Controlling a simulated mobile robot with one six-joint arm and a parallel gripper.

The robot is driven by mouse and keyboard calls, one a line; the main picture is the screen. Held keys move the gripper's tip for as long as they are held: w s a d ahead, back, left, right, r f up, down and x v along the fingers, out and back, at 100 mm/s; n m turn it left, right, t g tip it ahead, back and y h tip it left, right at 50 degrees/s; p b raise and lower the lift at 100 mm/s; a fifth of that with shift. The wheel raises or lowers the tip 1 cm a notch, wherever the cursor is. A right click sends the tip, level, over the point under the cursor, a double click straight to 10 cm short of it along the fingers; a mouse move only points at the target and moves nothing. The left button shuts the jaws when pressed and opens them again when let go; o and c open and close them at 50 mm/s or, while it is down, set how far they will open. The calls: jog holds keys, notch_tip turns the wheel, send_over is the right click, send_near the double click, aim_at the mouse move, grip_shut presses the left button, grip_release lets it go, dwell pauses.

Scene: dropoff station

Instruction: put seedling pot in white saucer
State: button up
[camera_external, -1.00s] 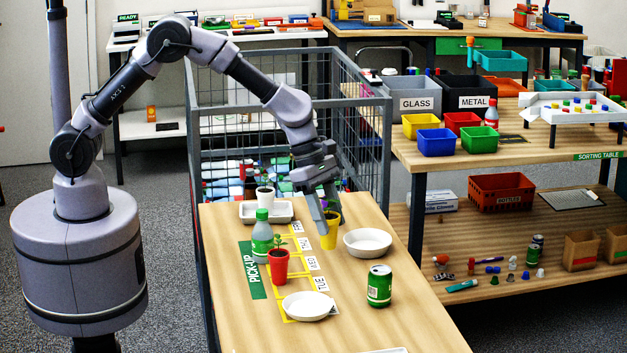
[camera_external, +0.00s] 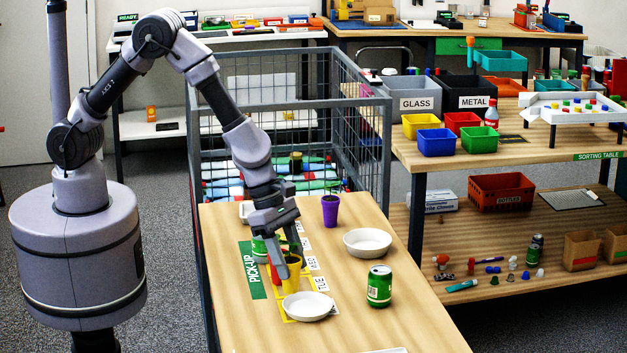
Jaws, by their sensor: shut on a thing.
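My gripper (camera_external: 289,263) is shut on a yellow pot (camera_external: 292,281), just behind the rim of the small white saucer (camera_external: 308,306). Whether the pot's base hangs over the saucer or behind it is hard to tell. The saucer looks empty. A red pot (camera_external: 276,274) stands close to the left of the yellow one, mostly hidden by my gripper. A wider white dish (camera_external: 367,241) sits to the right and looks empty.
A green can (camera_external: 379,287) stands right of the saucer. The table's front right is clear.

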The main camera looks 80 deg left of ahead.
jog(key=w+f+b, duration=0.1)
jog(key=w+d+f+b, duration=0.1)
jog(key=f, duration=0.1)
jog(key=w+f+b, duration=0.1)
jog(key=shift+w+d+f, duration=0.15)
jog(key=shift+w+d, duration=0.05)
jog(key=shift+d, duration=0.15)
jog(key=shift+r+p, duration=0.2)
jog(key=shift+p, duration=0.1)
jog(key=shift+f, duration=0.15)
jog(key=o, duration=1.4)
